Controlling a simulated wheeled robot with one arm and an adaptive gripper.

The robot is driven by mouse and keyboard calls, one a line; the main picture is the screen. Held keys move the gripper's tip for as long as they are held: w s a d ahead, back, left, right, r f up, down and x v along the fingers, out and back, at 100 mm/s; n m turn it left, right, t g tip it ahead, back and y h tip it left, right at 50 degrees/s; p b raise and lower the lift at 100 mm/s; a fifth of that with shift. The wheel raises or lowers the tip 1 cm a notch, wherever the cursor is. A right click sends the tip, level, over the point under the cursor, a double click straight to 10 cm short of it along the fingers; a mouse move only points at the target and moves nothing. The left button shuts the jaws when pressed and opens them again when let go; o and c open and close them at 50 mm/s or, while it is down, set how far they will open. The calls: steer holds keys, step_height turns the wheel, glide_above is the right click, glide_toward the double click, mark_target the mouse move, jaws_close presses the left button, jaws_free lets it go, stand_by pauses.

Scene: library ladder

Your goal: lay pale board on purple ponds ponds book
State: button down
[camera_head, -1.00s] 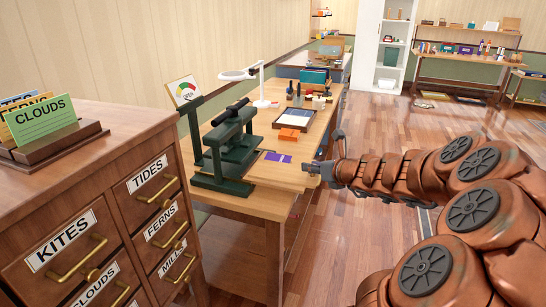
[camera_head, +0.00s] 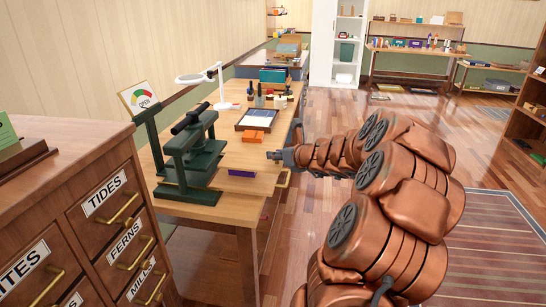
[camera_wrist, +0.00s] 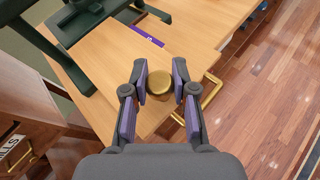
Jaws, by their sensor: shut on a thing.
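My gripper (camera_wrist: 160,82) is shut on a round brass knob, its purple pads on both sides of it. The knob stands on the pale board (camera_wrist: 120,75), whose colour is close to the table's. In the head view my gripper (camera_head: 275,155) is at the right side of the wooden table. The purple book (camera_head: 242,173) shows only as a thin strip there. In the wrist view the purple strip (camera_wrist: 147,37) carries white letters, beyond the knob; the rest of the book is hidden. I cannot tell whether the board touches the book.
A dark green press (camera_head: 188,160) stands on the table left of the book. An orange block (camera_head: 254,137), a tray (camera_head: 258,118) and a white lamp (camera_head: 203,77) are farther back. A drawer cabinet (camera_head: 90,200) is at the left front. Open floor lies right.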

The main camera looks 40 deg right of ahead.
mark_target(252, 157)
steer(key=shift+w+d+f, duration=0.55)
steer(key=shift+w+f, duration=0.1)
steer(key=shift+w, duration=0.15)
steer(key=shift+w+d+f, duration=0.6)
steer(key=shift+w+f, duration=0.1)
steer(key=shift+w, duration=0.1)
steer(key=shift+w+d+f, duration=0.55)
steer(key=shift+w+f, duration=0.1)
steer(key=shift+w, duration=0.15)
steer(key=shift+f, duration=0.15)
steer(key=c, duration=0.9)
jaws_free()
